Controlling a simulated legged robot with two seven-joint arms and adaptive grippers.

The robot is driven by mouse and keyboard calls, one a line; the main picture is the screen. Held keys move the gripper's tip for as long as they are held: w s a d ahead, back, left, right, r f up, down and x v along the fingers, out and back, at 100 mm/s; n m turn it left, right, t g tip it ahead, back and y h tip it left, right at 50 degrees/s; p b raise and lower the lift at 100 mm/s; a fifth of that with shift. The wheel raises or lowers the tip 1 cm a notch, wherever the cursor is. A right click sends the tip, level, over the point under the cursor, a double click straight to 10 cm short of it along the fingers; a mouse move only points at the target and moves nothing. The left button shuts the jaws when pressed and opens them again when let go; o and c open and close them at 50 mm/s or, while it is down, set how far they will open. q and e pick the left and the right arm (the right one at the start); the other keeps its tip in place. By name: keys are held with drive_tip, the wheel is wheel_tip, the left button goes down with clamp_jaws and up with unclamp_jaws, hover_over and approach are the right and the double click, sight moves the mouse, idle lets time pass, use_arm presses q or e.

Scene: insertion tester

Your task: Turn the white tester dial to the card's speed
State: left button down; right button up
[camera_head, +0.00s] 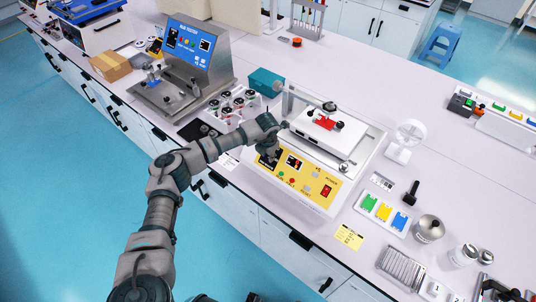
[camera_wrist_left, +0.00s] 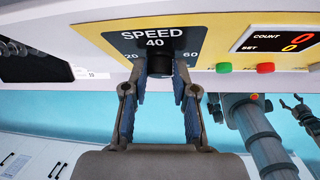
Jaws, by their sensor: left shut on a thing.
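The white tester (camera_head: 318,150) has a yellow front panel with a black speed dial (camera_wrist_left: 160,66) at its left end. In the left wrist view the scale shows 20, 40 and 60, with 40 at the top. My left gripper (camera_head: 271,158) is at the dial, its two fingers shut on the knob from both sides. The fingers hide much of the knob, and I cannot read its pointer. A yellow card (camera_head: 348,237) lies in front of the tester; its writing is too small to read. At the right of the left wrist view is what looks like my right gripper (camera_wrist_left: 300,110), small and unclear.
Green and red buttons sit right of the dial, beside a red COUNT/SET display (camera_wrist_left: 282,38). A blue-panelled tester (camera_head: 190,45) stands at the back left. A tray of coloured cards (camera_head: 382,212) and a metal cup (camera_head: 429,228) stand to the right.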

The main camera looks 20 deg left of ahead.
use_arm(q)
drive_tip(key=shift+s+f+m+y, duration=0.3)
drive_tip(key=shift+f+m+y, duration=0.05)
drive_tip(key=shift+m+y, duration=0.05)
idle(0.4)
drive_tip(key=c, duration=0.9)
unclamp_jaws()
drive_tip(key=shift+w, duration=0.1)
drive_tip(key=shift+r, duration=0.15)
drive_tip(key=shift+r, duration=0.35)
drive_tip(key=v, duration=1.1)
drive_tip(key=shift+a, duration=0.1)
